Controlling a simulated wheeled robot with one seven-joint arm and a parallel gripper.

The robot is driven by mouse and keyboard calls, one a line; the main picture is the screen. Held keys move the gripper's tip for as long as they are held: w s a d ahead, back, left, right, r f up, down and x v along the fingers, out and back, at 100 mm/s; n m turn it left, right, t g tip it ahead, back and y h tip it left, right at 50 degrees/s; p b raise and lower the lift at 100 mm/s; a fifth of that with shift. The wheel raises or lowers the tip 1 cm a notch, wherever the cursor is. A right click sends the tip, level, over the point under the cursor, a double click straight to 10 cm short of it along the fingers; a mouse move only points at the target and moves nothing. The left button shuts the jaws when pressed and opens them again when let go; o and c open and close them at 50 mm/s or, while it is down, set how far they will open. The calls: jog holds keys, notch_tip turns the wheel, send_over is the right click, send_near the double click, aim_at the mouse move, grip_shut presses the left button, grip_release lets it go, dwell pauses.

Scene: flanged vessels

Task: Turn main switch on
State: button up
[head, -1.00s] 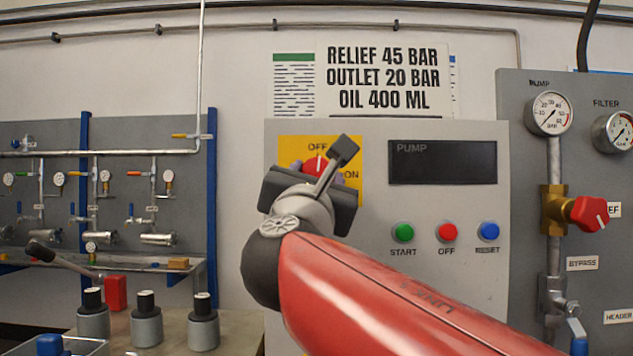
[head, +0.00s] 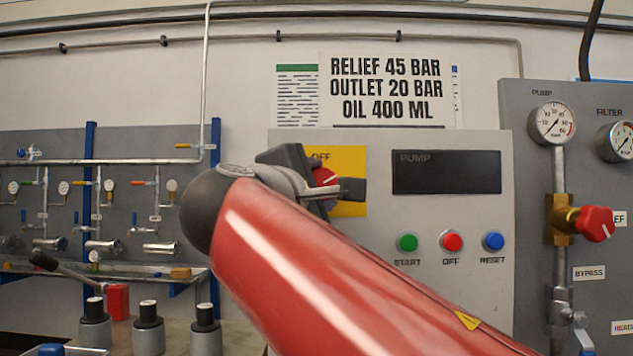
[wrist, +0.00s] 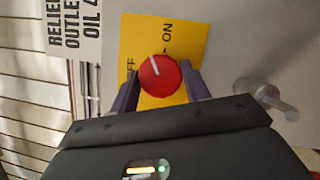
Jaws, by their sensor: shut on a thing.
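The main switch is a red round knob (wrist: 160,75) on a yellow plate (wrist: 192,40) marked OFF and ON. In the wrist view the knob's white line points between the two words, short of the tick by ON. My gripper (wrist: 159,80) is shut on the knob, with one dark purple finger on each side. In the head view the knob (head: 326,177) shows partly past my gripper, against the yellow plate (head: 350,158). My arm hides the ON label there, while OFF is visible.
Green START (head: 407,242), red OFF (head: 452,240) and blue RESET (head: 493,241) buttons sit right of my arm, below a dark PUMP display (head: 446,172). A red valve handle (head: 596,223) stands out further right. Grey cylinders (head: 148,335) stand on the bench at lower left.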

jog(key=m+g, duration=0.1)
jog(key=m, duration=0.2)
jog(key=m+g, duration=0.1)
jog(key=m, duration=0.1)
jog(key=shift+r+m+y+p, duration=0.1)
jog(key=shift+m+y+p, duration=0.2)
jog(key=shift+m+p, duration=0.1)
dwell(0.4)
jog(key=o, duration=1)
jog(key=shift+s, duration=0.1)
jog(key=v, duration=0.7)
jog(key=shift+s+a+r, duration=0.1)
jog(key=shift+s+a, duration=0.1)
jog(key=shift+s, duration=0.05)
